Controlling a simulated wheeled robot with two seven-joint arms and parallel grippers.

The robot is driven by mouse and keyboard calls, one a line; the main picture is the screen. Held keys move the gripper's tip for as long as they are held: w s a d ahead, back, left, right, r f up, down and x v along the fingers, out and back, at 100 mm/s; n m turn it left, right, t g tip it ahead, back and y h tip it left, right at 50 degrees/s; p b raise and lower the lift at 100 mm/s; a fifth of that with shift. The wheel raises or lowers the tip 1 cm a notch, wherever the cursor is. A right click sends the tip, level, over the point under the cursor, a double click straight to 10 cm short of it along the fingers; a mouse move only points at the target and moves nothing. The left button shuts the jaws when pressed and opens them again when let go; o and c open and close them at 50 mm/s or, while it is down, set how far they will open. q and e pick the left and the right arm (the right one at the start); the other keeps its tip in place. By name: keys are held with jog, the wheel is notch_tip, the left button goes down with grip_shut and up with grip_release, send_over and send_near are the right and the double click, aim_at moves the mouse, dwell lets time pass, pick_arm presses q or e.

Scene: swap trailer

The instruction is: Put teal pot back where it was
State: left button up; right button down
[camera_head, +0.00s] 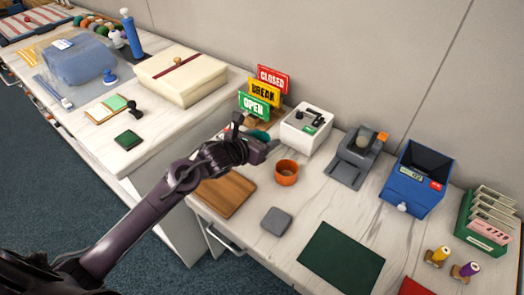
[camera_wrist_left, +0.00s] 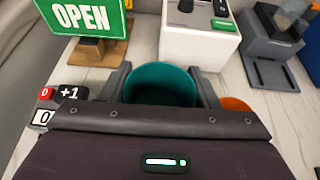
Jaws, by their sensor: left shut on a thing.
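The teal pot (camera_head: 259,135) is mostly hidden behind my left gripper (camera_head: 255,137) in the head view. In the left wrist view the round teal pot (camera_wrist_left: 160,82) sits between the two fingers of my left gripper (camera_wrist_left: 160,88), which is shut on it. I cannot tell whether its base touches the counter. An orange pot (camera_head: 287,173) stands apart on the counter, just right of the gripper; its rim shows in the wrist view (camera_wrist_left: 236,103). My right gripper is not in view.
Signs (camera_head: 255,105), a white machine (camera_head: 307,130) and a grey device (camera_head: 356,160) stand behind, near the wall. A wooden board (camera_head: 225,194), grey square (camera_head: 276,221) and green mat (camera_head: 342,259) lie in front. A blue box (camera_head: 412,185) stands right.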

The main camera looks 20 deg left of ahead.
pick_arm(q)
notch_tip(320, 180, down, 5)
jog(key=shift+r, duration=0.1)
dwell(0.3)
jog(key=o, duration=0.5)
jog(key=shift+f, duration=0.25)
jog(key=o, duration=0.5)
jog(key=shift+r, duration=0.1)
